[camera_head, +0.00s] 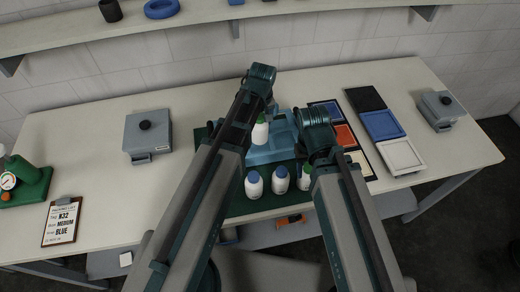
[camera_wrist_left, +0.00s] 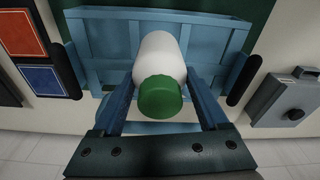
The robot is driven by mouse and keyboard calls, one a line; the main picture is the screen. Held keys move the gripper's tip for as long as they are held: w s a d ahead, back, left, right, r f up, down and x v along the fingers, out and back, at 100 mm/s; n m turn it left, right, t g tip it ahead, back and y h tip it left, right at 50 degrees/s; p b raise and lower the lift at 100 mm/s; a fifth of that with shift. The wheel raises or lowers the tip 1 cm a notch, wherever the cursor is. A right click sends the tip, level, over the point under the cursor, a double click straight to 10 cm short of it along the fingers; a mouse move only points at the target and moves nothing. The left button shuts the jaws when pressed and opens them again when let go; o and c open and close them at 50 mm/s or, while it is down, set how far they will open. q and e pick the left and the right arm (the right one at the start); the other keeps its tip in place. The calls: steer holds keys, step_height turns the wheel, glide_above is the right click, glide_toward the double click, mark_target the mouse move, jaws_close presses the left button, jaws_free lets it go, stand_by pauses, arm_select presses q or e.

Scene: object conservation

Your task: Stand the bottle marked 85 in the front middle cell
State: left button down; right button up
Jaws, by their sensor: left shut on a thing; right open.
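My left gripper (camera_head: 259,122) is shut on a white bottle with a green cap (camera_head: 260,134). In the left wrist view, the bottle (camera_wrist_left: 160,58) sits between the two blue fingers (camera_wrist_left: 160,95), cap toward the camera. It is over the blue divided crate (camera_head: 262,156), whose cells also show in the left wrist view (camera_wrist_left: 105,38). I cannot tell whether its base is inside a cell. No number on it is readable. My right gripper (camera_head: 318,146) is open near the crate's right side, largely hidden by its arm.
Two blue-capped bottles (camera_head: 254,186) (camera_head: 281,181) and a green-capped bottle (camera_head: 304,178) stand on the green mat (camera_head: 240,206) in front of the crate. Coloured trays (camera_head: 382,125) lie to the right. A grey box (camera_head: 147,135) and a clipboard (camera_head: 62,222) are left.

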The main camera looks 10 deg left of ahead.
mark_target(259, 139)
arm_select(q)
steer(key=shift+f+b, duration=5)
steer(key=shift+f, duration=0.1)
steer(key=shift+r, duration=0.15)
steer(key=shift+c, duration=1.7)
jaws_free()
steer(key=shift+f, duration=0.2)
steer(key=o, duration=0.3)
steer(key=shift+o, duration=0.2)
steer(key=shift+r, duration=0.2)
